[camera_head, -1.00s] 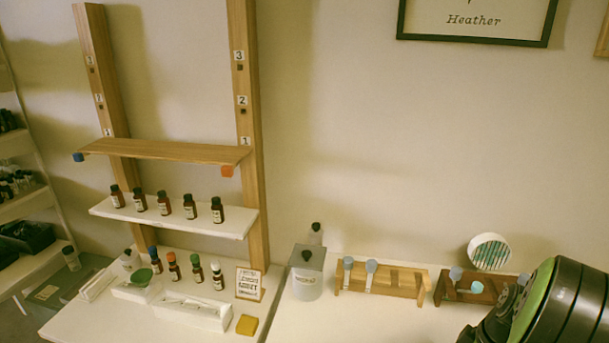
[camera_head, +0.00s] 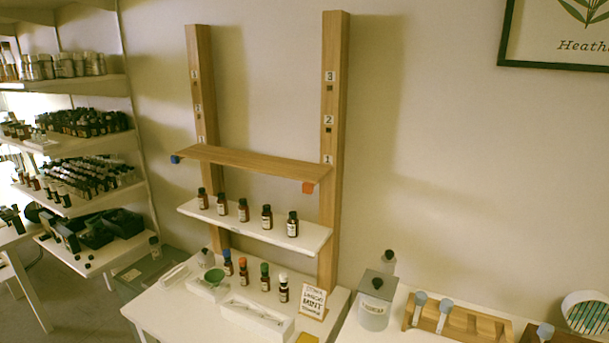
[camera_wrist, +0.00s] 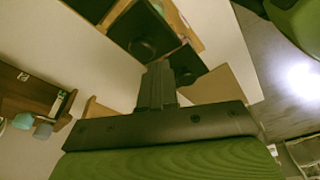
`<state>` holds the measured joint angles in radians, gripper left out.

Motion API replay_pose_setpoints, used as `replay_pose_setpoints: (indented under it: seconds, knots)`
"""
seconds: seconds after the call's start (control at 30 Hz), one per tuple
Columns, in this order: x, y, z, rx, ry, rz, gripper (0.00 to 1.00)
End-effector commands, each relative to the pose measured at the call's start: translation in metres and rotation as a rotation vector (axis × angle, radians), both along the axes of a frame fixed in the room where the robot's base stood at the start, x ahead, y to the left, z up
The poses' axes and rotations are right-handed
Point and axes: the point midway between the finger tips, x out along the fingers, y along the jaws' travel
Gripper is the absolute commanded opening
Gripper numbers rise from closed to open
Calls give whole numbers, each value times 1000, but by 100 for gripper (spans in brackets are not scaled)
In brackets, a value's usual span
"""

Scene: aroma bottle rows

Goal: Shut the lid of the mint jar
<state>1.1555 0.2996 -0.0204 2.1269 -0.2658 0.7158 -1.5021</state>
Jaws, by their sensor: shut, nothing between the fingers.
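A pale translucent jar (camera_head: 373,317) stands on the white table in the head view. A grey square lid (camera_head: 380,284) with a black knob lies over its top. The jar's label is too small to read, so I cannot tell whether this is the mint jar. My gripper (camera_wrist: 158,85) shows in the wrist view with its fingers together and nothing between them. Beyond the fingers are dark panels (camera_wrist: 143,28) with round black parts, edged in wood; I cannot tell what they are. My gripper is outside the head view.
Several small bottles line the white shelf (camera_head: 255,228).

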Motion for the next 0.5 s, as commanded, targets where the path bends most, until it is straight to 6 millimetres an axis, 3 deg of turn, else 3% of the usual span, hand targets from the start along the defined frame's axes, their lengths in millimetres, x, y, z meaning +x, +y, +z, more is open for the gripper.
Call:
replay_pose_setpoints:
  seconds: [0.5]
  knots:
    - [2,1,39,2,-3,7,0]
